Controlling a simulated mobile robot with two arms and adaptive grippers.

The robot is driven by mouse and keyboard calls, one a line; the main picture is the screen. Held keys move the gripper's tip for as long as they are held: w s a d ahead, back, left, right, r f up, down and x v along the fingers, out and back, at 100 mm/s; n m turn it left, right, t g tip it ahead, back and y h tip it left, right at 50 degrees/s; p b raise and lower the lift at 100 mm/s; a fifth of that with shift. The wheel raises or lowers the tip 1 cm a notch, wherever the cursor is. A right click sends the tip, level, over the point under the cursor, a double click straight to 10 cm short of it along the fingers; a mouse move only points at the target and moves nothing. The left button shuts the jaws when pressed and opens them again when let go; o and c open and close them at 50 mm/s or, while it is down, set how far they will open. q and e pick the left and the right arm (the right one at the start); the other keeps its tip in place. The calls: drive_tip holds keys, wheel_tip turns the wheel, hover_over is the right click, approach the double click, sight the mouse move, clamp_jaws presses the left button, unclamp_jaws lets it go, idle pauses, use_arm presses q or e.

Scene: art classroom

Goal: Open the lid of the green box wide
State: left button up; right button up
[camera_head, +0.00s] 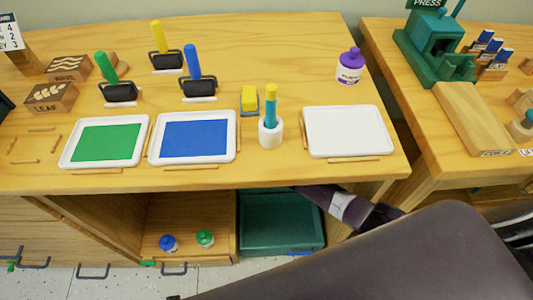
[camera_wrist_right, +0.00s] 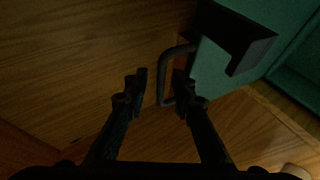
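The green box (camera_head: 280,220) is in the space under the near table in the head view. Its dark green inside walls show there; the tabletop edge covers its top. In the right wrist view, a green panel (camera_wrist_right: 218,72) of it shows beside a dark bent handle (camera_wrist_right: 163,78). My right gripper (camera_wrist_right: 160,88) is open, with one finger on each side of the handle; I cannot tell whether they touch it. In the head view this gripper is hidden under the tabletop. My left gripper is not in view.
The wooden table (camera_head: 270,180) overhangs the box and carries paint trays, stamps and a purple bottle (camera_head: 349,66). Left of the box, an open wooden compartment (camera_head: 160,215) holds a blue-topped jar (camera_head: 168,243) and a green-topped jar (camera_head: 205,238). A second table stands to the right.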

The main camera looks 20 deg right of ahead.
drive_tip(key=v, duration=1.1)
drive_tip(key=shift+s, duration=0.15)
drive_tip(key=shift+r, duration=0.1)
